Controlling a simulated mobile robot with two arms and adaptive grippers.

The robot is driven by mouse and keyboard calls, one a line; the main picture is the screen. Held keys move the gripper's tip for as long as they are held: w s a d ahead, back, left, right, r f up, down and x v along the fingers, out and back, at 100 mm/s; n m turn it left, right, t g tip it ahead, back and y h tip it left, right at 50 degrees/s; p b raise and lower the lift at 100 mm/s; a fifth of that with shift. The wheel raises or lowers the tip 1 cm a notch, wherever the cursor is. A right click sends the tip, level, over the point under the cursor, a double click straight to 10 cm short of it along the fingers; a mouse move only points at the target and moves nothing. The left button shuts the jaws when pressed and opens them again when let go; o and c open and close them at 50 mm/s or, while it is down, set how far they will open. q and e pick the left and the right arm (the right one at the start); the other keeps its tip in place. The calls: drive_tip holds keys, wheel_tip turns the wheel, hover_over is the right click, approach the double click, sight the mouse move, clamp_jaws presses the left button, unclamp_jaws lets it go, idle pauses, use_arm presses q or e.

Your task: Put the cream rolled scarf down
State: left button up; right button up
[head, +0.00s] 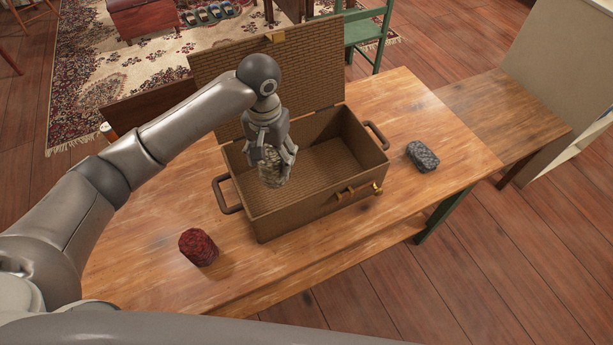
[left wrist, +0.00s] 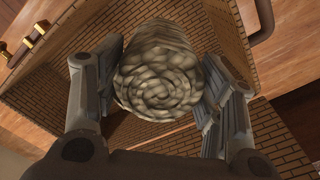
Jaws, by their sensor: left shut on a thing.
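The cream rolled scarf (head: 273,174) is held in my left gripper (head: 272,160), which is shut on it. In the left wrist view the scarf (left wrist: 158,75) shows its spiral end between the two fingers of the gripper (left wrist: 160,95). In the head view the scarf appears over the open brown wicker basket (head: 287,230), toward its left part. Its lid (head: 300,65) stands raised at the back. Whether the scarf touches the basket floor cannot be told. The right gripper is not in view.
A dark red rolled item (head: 198,247) lies on the wooden table (head: 400,225) left of the basket. A grey rolled item (head: 422,156) lies to its right. The basket has side handles (head: 376,135). A green chair (head: 368,32) stands behind the table.

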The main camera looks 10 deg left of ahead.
sight(275, 174)
use_arm(q)
drive_tip(key=shift+f+b, duration=0.35)
drive_tip(key=shift+f, duration=0.3)
drive_tip(key=shift+f+b, duration=0.25)
drive_tip(key=shift+b, duration=0.05)
drive_tip(key=shift+w+f, duration=0.1)
drive_tip(key=shift+f, duration=0.1)
wheel_tip(275, 174, down, 5)
drive_tip(key=shift+w+f, duration=0.1)
drive_tip(key=shift+f, duration=0.05)
drive_tip(key=shift+f+p, duration=0.35)
drive_tip(key=shift+f, duration=2.05)
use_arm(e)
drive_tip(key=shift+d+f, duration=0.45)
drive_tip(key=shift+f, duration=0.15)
use_arm(q)
drive_tip(key=o, duration=1.1)
drive_tip(key=shift+f, duration=0.1)
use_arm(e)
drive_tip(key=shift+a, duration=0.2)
